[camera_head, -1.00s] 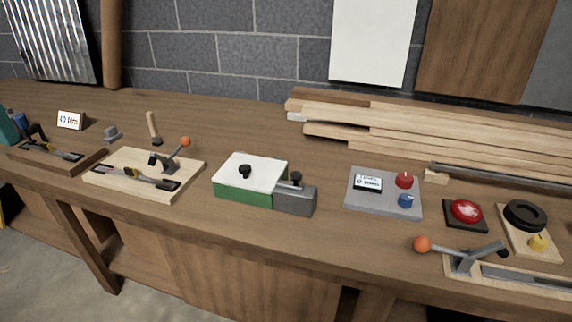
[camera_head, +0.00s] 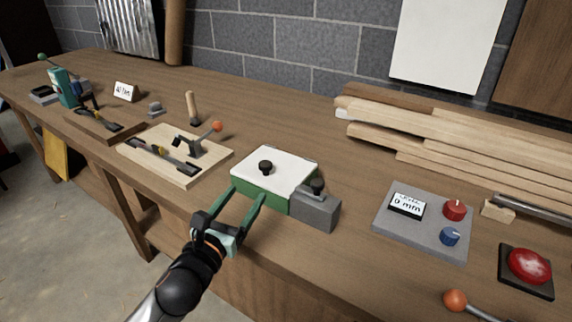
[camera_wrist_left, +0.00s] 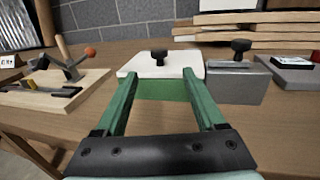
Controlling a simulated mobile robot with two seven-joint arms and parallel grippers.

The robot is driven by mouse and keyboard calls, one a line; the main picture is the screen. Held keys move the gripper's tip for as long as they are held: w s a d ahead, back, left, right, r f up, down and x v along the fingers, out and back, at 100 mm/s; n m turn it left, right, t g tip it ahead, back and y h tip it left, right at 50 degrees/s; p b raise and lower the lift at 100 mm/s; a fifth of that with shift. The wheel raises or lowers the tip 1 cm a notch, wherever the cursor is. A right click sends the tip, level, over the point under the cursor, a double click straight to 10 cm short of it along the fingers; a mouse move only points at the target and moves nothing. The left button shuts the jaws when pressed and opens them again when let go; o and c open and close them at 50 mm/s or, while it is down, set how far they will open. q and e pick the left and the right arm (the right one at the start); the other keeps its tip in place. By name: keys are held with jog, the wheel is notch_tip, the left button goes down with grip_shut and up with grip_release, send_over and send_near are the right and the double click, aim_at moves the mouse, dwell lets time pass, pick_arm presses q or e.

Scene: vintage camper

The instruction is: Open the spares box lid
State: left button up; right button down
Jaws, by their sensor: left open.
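The spares box is a green box (camera_head: 262,193) with a white lid (camera_head: 287,169) and a black knob (camera_head: 265,167) on top. The lid lies flat and shut on the box. A grey block (camera_head: 316,213) with its own dark knob stands against the box's right side. My left gripper (camera_head: 247,192) is open and empty at the front of the box. In the left wrist view its fingers (camera_wrist_left: 168,92) point toward the box's front, with the lid (camera_wrist_left: 185,67) and knob (camera_wrist_left: 158,57) beyond them. I cannot tell whether a fingertip touches the box. My right gripper is not in view.
A wooden board with a toggle clamp (camera_head: 185,166) lies left of the box. A grey panel (camera_head: 390,231) with red and blue knobs lies to the right. Planks (camera_head: 440,140) are stacked along the wall.

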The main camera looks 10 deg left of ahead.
aim_at(263, 170)
pick_arm(q)
jog(key=w, duration=0.4)
jog(key=w+d, duration=0.1)
jog(key=w, duration=0.7)
jog(key=shift+d, duration=0.2)
grip_shut()
dwell(1.0)
